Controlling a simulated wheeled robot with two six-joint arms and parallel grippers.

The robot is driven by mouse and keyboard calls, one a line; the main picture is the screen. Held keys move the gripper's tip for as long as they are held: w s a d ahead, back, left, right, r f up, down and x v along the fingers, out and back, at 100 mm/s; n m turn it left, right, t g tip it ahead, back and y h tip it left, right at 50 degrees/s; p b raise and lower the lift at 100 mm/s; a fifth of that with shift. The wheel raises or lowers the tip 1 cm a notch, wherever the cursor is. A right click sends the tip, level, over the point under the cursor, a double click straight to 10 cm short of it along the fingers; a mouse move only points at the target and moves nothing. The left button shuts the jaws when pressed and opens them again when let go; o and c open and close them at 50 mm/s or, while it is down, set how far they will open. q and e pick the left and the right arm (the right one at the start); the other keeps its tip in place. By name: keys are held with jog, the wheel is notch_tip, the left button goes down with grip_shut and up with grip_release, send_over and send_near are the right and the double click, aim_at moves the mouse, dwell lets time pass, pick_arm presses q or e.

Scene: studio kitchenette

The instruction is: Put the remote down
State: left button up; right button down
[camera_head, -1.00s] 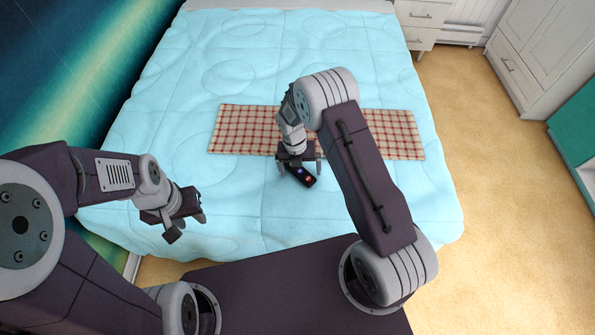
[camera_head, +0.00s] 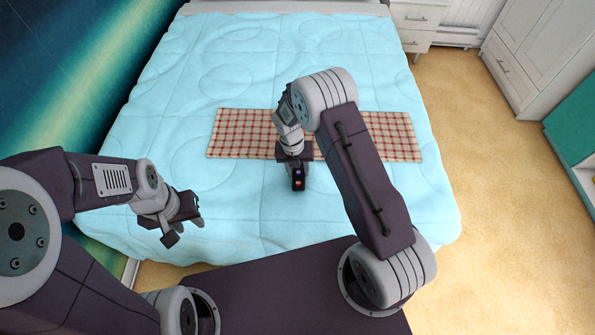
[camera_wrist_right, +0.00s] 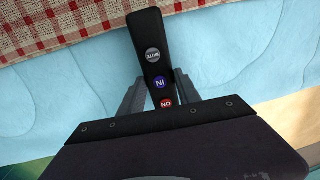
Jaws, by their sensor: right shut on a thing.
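The remote (camera_head: 298,180) is a dark stick with coloured buttons, held at my right gripper over the front part of the bed. In the right wrist view the remote (camera_wrist_right: 151,50) shows a grey, a blue and a red button. My right gripper (camera_wrist_right: 154,88) is shut on it, with one finger on each side. Its far end points toward the checked cloth. I cannot tell whether it touches the bedspread. My left gripper (camera_head: 187,226) is empty near the bed's front left; its fingers appear apart.
A blue quilted bed (camera_head: 230,205) fills the middle. A red-and-cream checked cloth (camera_head: 235,133) lies across it, just beyond the remote. Bare quilt lies on both sides of the remote. White cabinets (camera_head: 535,55) stand at the right on tan floor (camera_head: 490,190).

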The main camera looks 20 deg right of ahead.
aim_at(301, 172)
jog(key=r, duration=0.1)
jog(key=r+p, duration=0.1)
jog(key=r, duration=0.1)
jog(key=shift+s+d+r, duration=0.15)
jog(key=shift+d+r, duration=0.05)
jog(key=shift+r, duration=0.1)
jog(key=s+d+r+p, duration=0.2)
jog(key=s+d+r, duration=0.4)
jog(key=s+d, duration=0.1)
jog(key=shift+s+d, duration=0.25)
jog(key=shift+d, duration=0.4)
jog(key=shift+r, duration=0.15)
jog(key=a+r+m+y+p, duration=0.1)
jog(key=r+m+p, duration=0.4)
jog(key=m, duration=1.1)
jog(key=s+a+r+m+y+p, duration=0.1)
jog(key=r+m+p, duration=0.4)
jog(key=r+m, duration=0.6)
jog(key=a+m, duration=0.1)
jog(key=m, duration=0.4)
jog(key=shift+a+m+p, duration=0.3)
jog(key=shift+a+m, duration=0.1)
